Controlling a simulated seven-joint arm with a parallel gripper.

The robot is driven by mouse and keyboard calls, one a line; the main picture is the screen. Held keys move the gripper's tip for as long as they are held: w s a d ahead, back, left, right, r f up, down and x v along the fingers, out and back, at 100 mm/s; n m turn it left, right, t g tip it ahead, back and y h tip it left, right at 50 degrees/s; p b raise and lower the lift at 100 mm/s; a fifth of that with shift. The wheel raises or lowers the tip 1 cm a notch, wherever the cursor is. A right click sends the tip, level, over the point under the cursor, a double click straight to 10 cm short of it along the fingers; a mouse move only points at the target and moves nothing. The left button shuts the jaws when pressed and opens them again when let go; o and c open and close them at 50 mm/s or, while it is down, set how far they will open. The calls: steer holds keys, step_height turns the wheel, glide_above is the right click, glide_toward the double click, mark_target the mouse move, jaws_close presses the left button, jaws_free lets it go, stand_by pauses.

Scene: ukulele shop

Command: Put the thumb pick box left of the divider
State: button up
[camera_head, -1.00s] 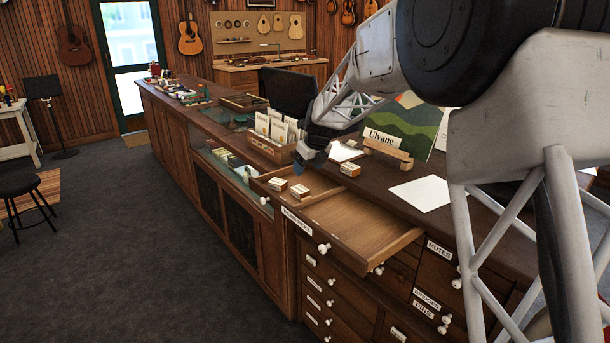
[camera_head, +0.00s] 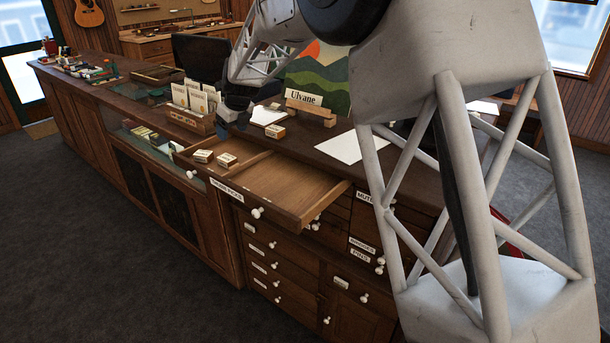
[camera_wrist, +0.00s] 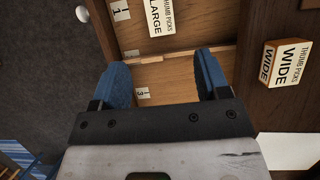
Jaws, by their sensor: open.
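An open wooden drawer (camera_head: 300,190) labelled THUMB PICKS has a divider (camera_head: 257,160) across it. Two small boxes, a left one (camera_head: 203,156) and a right one (camera_head: 227,160), sit left of the divider; the right side is bare. Another small box (camera_head: 275,131) stands on the counter behind the drawer. In the wrist view, a box marked THUMB PICKS WIDE (camera_wrist: 287,63) is on the counter at right, and one marked LARGE (camera_wrist: 160,17) lies in the drawer at top. My gripper (camera_head: 235,120), blue-fingered, is open and empty above the drawer's back edge. The fingers (camera_wrist: 160,68) show apart in the wrist view.
A card rack (camera_head: 190,118) and a dark monitor (camera_head: 203,58) stand on the counter to the left. The Ulvane sign (camera_head: 304,97) and white paper (camera_head: 340,147) are behind the drawer. A glass case (camera_head: 145,140) adjoins at left.

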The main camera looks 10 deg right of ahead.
steer(key=s+d+r+n+h, duration=0.1)
steer(key=s+d+r+n, duration=0.3)
steer(key=s+d+n, duration=0.65)
steer(key=s+d+r+n+h, duration=0.1)
steer(key=s+d+r+n, duration=0.45)
steer(key=s, duration=0.95)
steer(key=s+d+f+n, duration=0.3)
steer(key=s+d, duration=0.1)
steer(key=s, duration=0.6)
steer(key=s+d+f+n+h, duration=0.1)
steer(key=s+d+n, duration=0.3)
steer(key=s, duration=0.6)
steer(key=s+d+f+n, duration=0.3)
steer(key=s+d+f, duration=0.1)
steer(key=s, duration=0.6)
steer(key=shift+d+f+n+g, duration=0.2)
steer(key=shift+f+n+g, duration=0.1)
steer(key=shift+n, duration=0.1)
steer(key=shift+w, duration=0.1)
steer(key=shift+c, duration=0.3)
